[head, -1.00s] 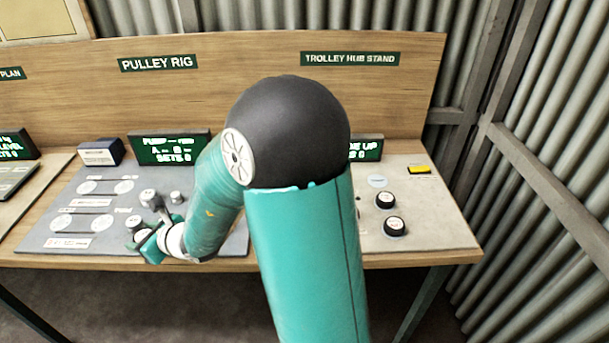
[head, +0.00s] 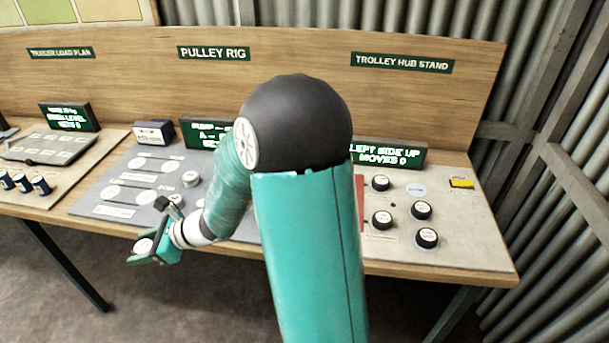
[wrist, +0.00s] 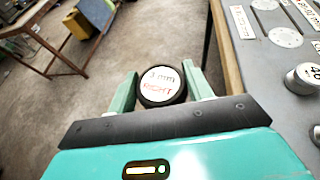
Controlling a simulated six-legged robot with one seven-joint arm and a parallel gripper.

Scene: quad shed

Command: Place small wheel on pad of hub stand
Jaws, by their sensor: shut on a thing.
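My gripper (head: 150,250) is shut on a small black wheel (wrist: 160,87) with a white top face, marked "3 mm RIGHT" in the wrist view. The wheel sits between the two green fingers, over the floor just in front of the table edge. In the head view its white top (head: 143,245) also shows. The trolley hub stand is a pale grey board (head: 470,255) at the right end of the table, away from my gripper. It carries several black wheels with white tops, such as one at the front right (head: 427,240), and a bare pale round pad (head: 416,189). My arm hides its left part.
The pulley rig board (head: 118,180) lies left of the hub stand, with white discs and a few grey knobs. Green display screens (head: 390,155) stand behind the boards. A yellow piece (head: 461,183) lies at the stand's back right. Open floor (head: 190,300) lies in front.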

